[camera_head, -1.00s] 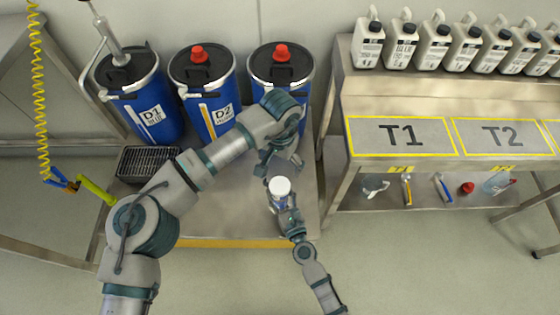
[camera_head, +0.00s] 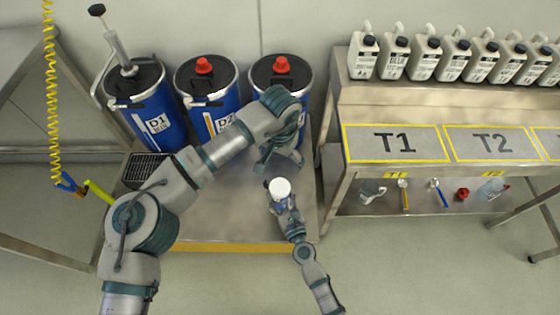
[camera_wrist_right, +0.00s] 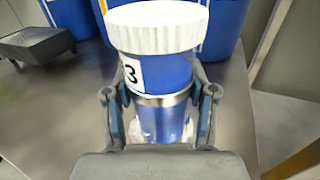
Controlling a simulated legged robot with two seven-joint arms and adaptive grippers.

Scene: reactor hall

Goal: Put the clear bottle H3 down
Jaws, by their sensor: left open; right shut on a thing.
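The clear bottle H3 (camera_head: 281,205) has a wide white cap and stands upright above the low metal platform (camera_head: 225,215). In the right wrist view the bottle (camera_wrist_right: 163,95) shows a label ending in "3", and the blue behind it shows through. My right gripper (camera_head: 287,205) is shut on the bottle's body, with one finger on each side. Whether the bottle's base touches the platform is hidden. My left gripper (camera_head: 284,164) is open and empty just behind the bottle, close to it in the picture.
Blue drums D1 (camera_head: 160,125), D2 (camera_head: 222,88) and a third (camera_head: 283,72) stand along the platform's back. A dark grated tray (camera_head: 146,170) lies at left. A bench (camera_head: 450,105) with T1 and T2 zones and several jugs stands right. The platform's front is clear.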

